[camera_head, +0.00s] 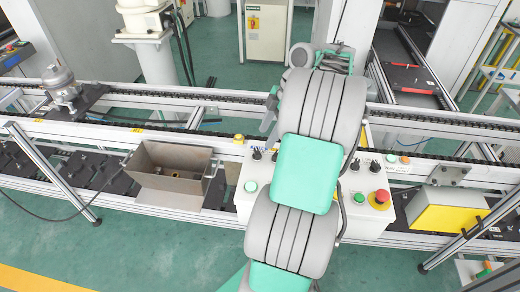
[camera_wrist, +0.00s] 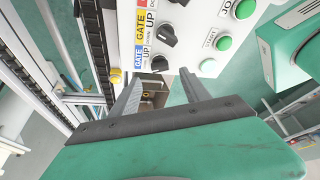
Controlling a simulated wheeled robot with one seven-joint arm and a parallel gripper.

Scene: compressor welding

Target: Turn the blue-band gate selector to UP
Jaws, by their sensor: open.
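The blue-band gate selector (camera_wrist: 159,62) is a small black knob on the white control panel, beside a blue GATE label (camera_wrist: 139,56) with UP printed near it. Which way its pointer faces I cannot tell. My gripper (camera_wrist: 160,76) is open and empty, its fingers spread on either side of a spot just below this knob in the wrist view, apparently not touching it. In the head view my arm covers the middle of the panel (camera_head: 243,200) and hides my gripper.
A second black selector (camera_wrist: 167,36) by a yellow GATE label sits close to the first. Green buttons (camera_wrist: 224,43) are nearby. In the head view a red emergency button (camera_head: 381,196) is on the panel's right. An open metal box (camera_head: 165,185) stands left of the panel.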

